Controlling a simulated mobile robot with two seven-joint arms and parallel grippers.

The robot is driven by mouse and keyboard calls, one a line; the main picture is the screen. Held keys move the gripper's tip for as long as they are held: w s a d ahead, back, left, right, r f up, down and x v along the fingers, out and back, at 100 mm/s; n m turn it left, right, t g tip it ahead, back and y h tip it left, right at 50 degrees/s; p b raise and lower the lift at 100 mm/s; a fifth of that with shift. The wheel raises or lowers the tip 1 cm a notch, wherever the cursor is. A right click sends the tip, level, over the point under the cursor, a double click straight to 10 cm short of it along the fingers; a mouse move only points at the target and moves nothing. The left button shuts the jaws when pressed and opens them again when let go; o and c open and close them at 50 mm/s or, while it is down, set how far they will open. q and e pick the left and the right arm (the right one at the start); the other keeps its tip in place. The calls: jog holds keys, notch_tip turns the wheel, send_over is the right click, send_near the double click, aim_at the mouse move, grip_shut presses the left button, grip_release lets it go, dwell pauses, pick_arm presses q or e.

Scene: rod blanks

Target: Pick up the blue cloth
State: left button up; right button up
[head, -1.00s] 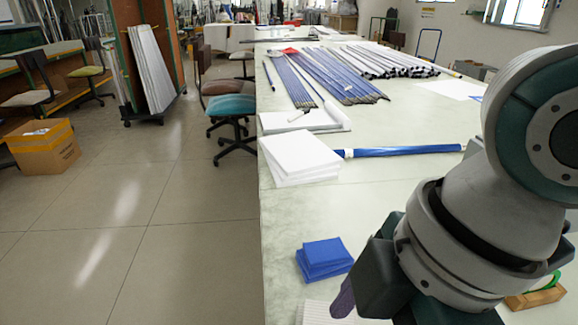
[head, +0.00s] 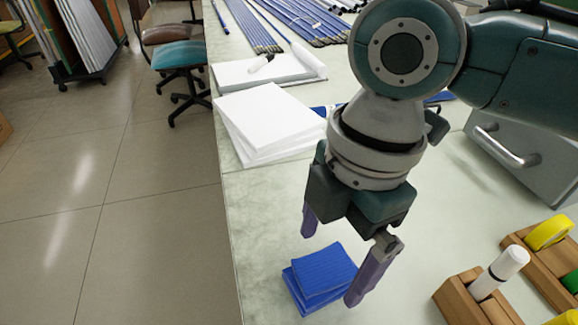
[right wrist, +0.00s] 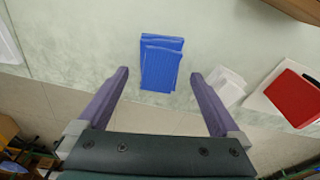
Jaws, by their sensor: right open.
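The blue cloth (head: 325,268) lies folded in a small, slightly uneven stack on the pale table, near its left edge. My right gripper (head: 331,266) is open and empty above it, pointing down, with its purple fingers spread. In the right wrist view the cloth (right wrist: 162,66) shows ahead of and between the two fingertips (right wrist: 160,76), and neither finger appears to touch it. My left gripper is not in view.
White sheets or blocks (head: 268,118) are stacked behind the cloth. Blue rods (head: 287,25) lie farther back. A wooden holder (head: 462,302) with a white marker stands to the right, and a grey case (head: 535,165) with a handle behind it. A red item (right wrist: 295,97) shows in the right wrist view.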

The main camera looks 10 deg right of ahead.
aim_at(326, 267)
jog(key=f, duration=0.3)
jog(key=shift+a, duration=0.2)
jog(key=c, duration=1.3)
